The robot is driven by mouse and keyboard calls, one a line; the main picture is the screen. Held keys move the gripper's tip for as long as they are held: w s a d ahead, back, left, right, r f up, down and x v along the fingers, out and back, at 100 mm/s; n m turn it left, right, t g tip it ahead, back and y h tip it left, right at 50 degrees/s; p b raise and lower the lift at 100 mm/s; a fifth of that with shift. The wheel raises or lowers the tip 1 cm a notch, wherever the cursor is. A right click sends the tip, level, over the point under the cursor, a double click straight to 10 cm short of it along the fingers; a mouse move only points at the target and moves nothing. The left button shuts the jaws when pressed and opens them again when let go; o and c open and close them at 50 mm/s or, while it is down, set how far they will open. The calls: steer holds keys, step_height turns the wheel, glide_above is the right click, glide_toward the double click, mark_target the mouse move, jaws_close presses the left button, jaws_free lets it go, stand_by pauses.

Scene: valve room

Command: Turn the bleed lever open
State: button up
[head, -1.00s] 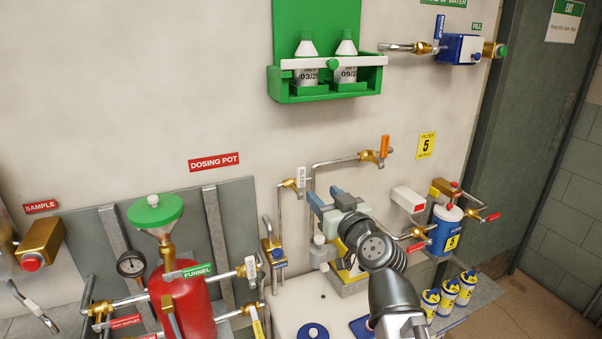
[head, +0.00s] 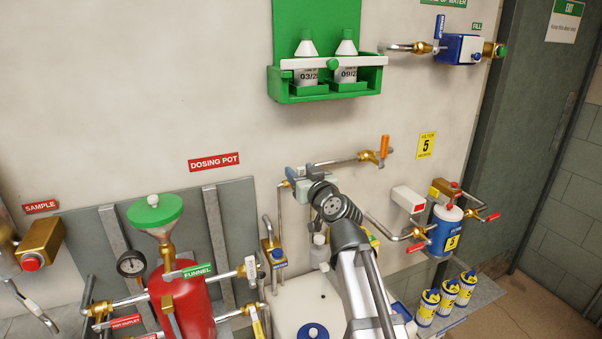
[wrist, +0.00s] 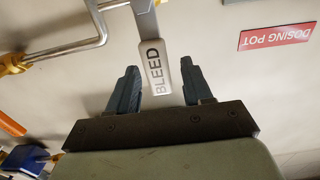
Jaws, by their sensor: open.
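The bleed lever (wrist: 155,66) shows in the wrist view as a flat metal handle with a white sleeve marked BLEED. Its labelled end lies between the two dark fingers of my gripper (wrist: 159,75). The fingers are open, with a visible gap on each side of the sleeve. In the head view my gripper (head: 296,174) is at the wall by the thin pipes right of the dosing pot. It hides most of the bleed lever there.
The red dosing pot (head: 186,305) with its green-capped funnel stands at lower left. An orange-handled valve (head: 384,147) on a pipe is right of my gripper. A green bottle rack (head: 325,97) hangs above. A blue filter (head: 443,240) is at the right.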

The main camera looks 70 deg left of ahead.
steer(key=shift+a, duration=0.15)
steer(key=shift+c, duration=0.3)
jaws_close()
stand_by(0.3)
